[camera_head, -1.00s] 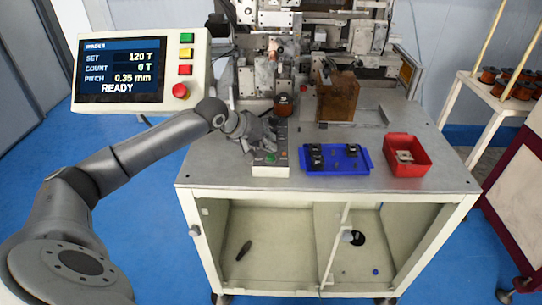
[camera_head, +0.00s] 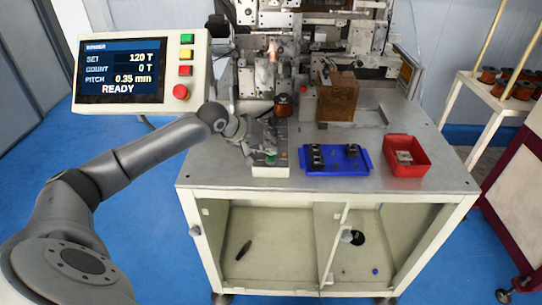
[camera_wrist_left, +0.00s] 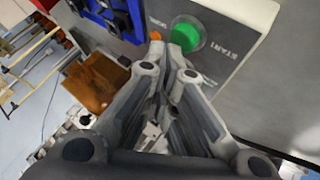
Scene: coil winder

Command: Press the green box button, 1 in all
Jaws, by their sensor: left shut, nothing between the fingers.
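The grey button box (camera_head: 271,171) lies along the front left of the machine table. Its round green button (camera_head: 271,160) is at the near end. In the left wrist view, the green button (camera_wrist_left: 186,34) sits in a clear round collar on the grey box face (camera_wrist_left: 235,55). My left gripper (camera_head: 249,156) is shut and empty, just left of the green button in the head view. In the left wrist view, its fingertips (camera_wrist_left: 166,52) are beside the button; I cannot tell whether they touch the box. My right gripper is not in view.
A display panel (camera_head: 130,72) with its own buttons stands at left. A dark red spool (camera_head: 283,106) is behind the box. A blue tray (camera_head: 312,170) and a red bin (camera_head: 420,172) lie to its right. A brown block (camera_head: 338,97) stands farther back.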

